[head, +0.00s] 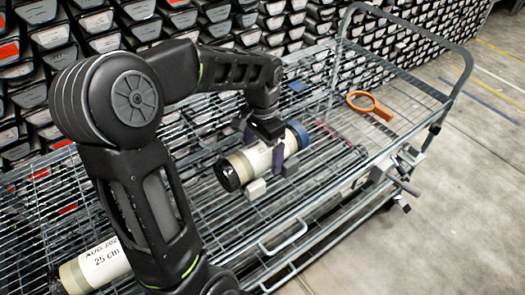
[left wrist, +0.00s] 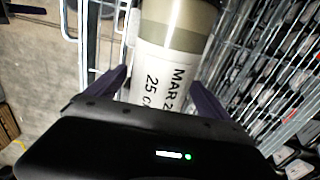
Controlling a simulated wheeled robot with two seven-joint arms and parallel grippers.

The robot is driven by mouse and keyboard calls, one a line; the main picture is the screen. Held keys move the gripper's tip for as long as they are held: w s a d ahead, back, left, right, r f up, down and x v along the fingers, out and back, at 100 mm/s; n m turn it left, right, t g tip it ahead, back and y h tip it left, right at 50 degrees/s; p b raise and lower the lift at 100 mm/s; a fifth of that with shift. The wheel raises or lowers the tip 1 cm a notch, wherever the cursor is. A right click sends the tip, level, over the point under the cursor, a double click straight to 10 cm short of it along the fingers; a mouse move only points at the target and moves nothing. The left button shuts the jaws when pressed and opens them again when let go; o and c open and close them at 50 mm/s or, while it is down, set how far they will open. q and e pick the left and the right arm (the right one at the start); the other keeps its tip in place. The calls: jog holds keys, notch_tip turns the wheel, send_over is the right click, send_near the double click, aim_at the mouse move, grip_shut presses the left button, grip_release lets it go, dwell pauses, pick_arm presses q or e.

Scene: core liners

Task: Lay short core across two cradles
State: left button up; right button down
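The short core (head: 262,160) is a pale cylinder with a black end at left and a blue cap at right. It lies over two small grey cradles, one near its left part (head: 255,189) and one near its right part (head: 290,168). I cannot tell whether it touches them. My left gripper (head: 265,153) comes down from above, its purple fingers closed on both sides of the core's middle. In the left wrist view the core (left wrist: 165,65) has a white label reading "MAR 2" and "25 c", between the fingers (left wrist: 160,84). My right gripper is out of view.
The cradles stand on a wire-mesh cart (head: 330,180) with a raised handle at right. Another core (head: 95,266), labelled "AUG 202", lies at lower left, partly behind my arm. An orange ring-shaped tool (head: 369,104) lies at the far right. Racked trays stand behind.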

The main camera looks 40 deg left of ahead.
pick_arm(q)
jog(key=shift+o, duration=0.6)
jog(key=shift+r+p, duration=0.3)
jog(key=shift+r, duration=0.3)
notch_tip(320, 180, up, 12)
jog(key=shift+f, duration=0.2)
dwell(1.1)
